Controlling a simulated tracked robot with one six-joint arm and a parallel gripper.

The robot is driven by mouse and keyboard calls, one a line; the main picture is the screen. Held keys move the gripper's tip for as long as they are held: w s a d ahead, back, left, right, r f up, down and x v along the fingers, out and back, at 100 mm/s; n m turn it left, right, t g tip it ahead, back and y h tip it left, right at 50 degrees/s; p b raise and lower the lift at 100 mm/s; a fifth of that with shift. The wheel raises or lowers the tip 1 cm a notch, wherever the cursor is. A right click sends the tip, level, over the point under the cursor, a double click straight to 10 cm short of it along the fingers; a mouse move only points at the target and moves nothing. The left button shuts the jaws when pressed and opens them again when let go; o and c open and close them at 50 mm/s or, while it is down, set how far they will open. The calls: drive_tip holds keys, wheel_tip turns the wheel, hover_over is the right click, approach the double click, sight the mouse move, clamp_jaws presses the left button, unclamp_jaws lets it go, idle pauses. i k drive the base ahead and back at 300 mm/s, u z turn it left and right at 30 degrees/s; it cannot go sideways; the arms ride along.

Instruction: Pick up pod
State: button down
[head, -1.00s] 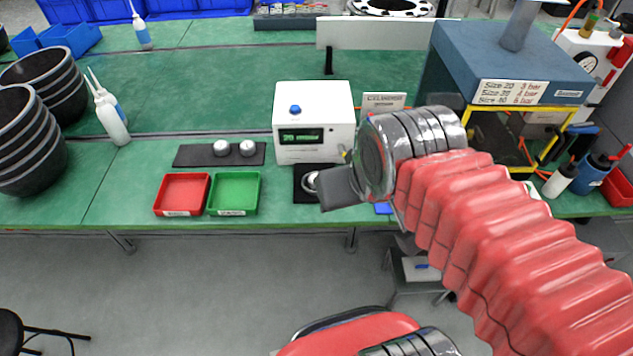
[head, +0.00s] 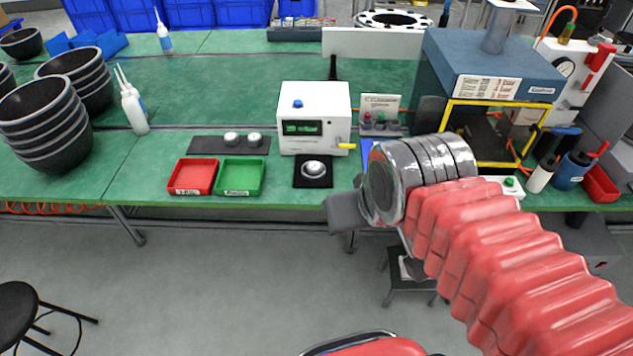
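One silver round pod (head: 314,168) sits on a small black square pad (head: 314,183) in front of the white box with a green display (head: 315,118). Two more silver pods, a left one (head: 231,139) and a right one (head: 254,140), sit on a dark mat (head: 205,147) to the left of the box. My gripper (head: 344,213) shows as a dark grey block in front of the table's front edge, lower right of the nearest pod and apart from it in the picture. Its fingertips cannot be told apart, so its opening is unclear.
A red tray (head: 193,177) and a green tray (head: 240,178) stand left of the black pad. A blue press-like machine with a yellow frame (head: 500,104) stands at right. Black bowls (head: 45,125) and white bottles (head: 134,110) stand at left. Green table lies clear between them.

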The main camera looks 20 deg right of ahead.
sight(314, 168)
drive_tip(key=z, duration=0.2)
drive_tip(key=i, duration=0.55)
drive_tip(key=z, duration=1.4)
